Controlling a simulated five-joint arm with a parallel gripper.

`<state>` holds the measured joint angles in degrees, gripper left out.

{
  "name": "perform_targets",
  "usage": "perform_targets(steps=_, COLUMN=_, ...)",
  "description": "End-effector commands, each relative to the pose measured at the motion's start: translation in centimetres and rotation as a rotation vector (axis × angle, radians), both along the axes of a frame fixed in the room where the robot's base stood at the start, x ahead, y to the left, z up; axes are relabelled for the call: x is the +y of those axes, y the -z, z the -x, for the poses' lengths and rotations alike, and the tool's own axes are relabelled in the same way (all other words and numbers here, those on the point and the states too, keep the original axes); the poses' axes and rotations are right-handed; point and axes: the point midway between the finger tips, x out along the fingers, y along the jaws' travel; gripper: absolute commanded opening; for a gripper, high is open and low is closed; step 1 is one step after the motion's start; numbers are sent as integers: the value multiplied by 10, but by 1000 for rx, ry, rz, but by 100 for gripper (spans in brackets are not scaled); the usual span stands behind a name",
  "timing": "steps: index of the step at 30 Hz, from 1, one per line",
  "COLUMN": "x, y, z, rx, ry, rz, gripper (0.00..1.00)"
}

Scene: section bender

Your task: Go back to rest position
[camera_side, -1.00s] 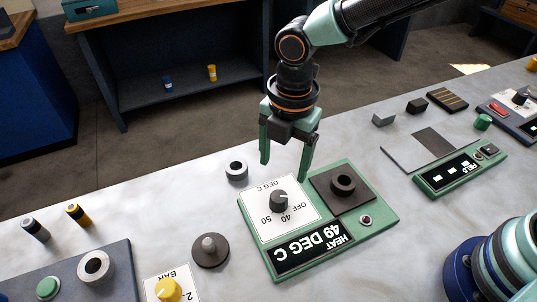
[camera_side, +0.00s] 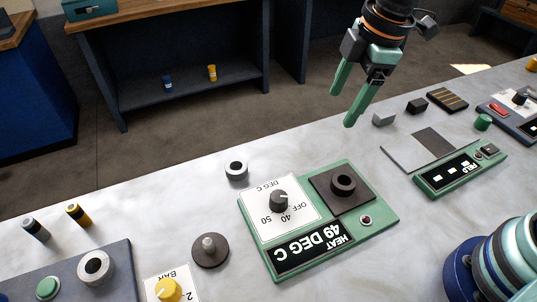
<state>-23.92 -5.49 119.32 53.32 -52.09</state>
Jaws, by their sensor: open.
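My gripper (camera_side: 341,107) is open and empty. It is raised above the far edge of the bench, at the upper right of the middle, apart from everything. Its two green fingers point down and to the left. Below it on the bench is the green heat unit (camera_side: 373,240).
A dark disc with a peg (camera_side: 210,250), a yellow knob (camera_side: 168,290) and a grey panel (camera_side: 118,262) lie at left. A green FIELD unit (camera_side: 462,173) and small blocks (camera_side: 384,118) are at right.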

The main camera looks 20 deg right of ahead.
Motion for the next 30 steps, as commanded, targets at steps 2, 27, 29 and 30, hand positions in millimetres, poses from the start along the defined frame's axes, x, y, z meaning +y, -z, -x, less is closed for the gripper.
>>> perform_targets(steps=2, x=-32, y=-14, z=5, rx=-35, ry=216, rz=-52, gripper=78)
perform_targets(steps=27, x=-152, y=-36, z=56, rx=-183, ry=1269, rz=-379, gripper=78)
perform_targets(steps=29, x=-152, y=-36, z=56, rx=-183, ry=1268, rz=-379, gripper=78)
perform_targets(steps=30, x=-152, y=-36, z=56, rx=-183, ry=1268, rz=-379, gripper=78)
